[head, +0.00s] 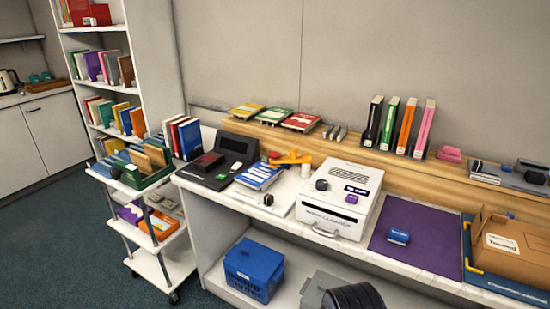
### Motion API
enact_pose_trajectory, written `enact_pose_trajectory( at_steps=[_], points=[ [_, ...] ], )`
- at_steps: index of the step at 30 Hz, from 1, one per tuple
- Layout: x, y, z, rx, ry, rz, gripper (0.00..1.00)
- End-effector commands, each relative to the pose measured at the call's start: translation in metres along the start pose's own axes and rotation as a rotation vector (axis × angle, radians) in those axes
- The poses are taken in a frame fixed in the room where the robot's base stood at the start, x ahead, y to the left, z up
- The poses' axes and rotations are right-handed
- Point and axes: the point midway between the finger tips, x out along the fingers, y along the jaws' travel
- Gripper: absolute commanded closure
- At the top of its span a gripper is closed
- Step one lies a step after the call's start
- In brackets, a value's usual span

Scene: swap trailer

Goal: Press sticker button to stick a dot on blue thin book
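A thin blue book with white marks (259,175) lies flat on the counter, left of the white machine. A white plate (277,207) lies by it, with a small black knob (268,199) on it. The white box-shaped machine (342,189) has a black knob (321,184), a dark label and a purple button (351,198) on it. I cannot tell which of these is the sticker button. No dot shows clearly on the blue book at this size. My gripper is not in view.
A dark device with a screen (237,143) stands left of the book, and an orange tool (290,158) behind it. A purple mat (414,235) lies to the right, then a cardboard box (510,246). A book cart (160,236) stands left; carpet is open beyond.

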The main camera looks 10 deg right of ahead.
Motion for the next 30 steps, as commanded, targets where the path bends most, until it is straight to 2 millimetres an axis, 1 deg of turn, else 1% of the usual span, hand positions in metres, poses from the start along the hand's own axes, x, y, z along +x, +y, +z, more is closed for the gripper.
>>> enact_pose_trajectory(
  at_steps=[1, 2, 14, 30],
  points=[
    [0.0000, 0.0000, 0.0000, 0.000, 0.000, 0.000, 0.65],
    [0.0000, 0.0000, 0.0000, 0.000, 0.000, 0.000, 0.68],
    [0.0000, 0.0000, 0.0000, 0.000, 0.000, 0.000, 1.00],
    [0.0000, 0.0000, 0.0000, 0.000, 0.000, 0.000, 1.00]
  ],
)
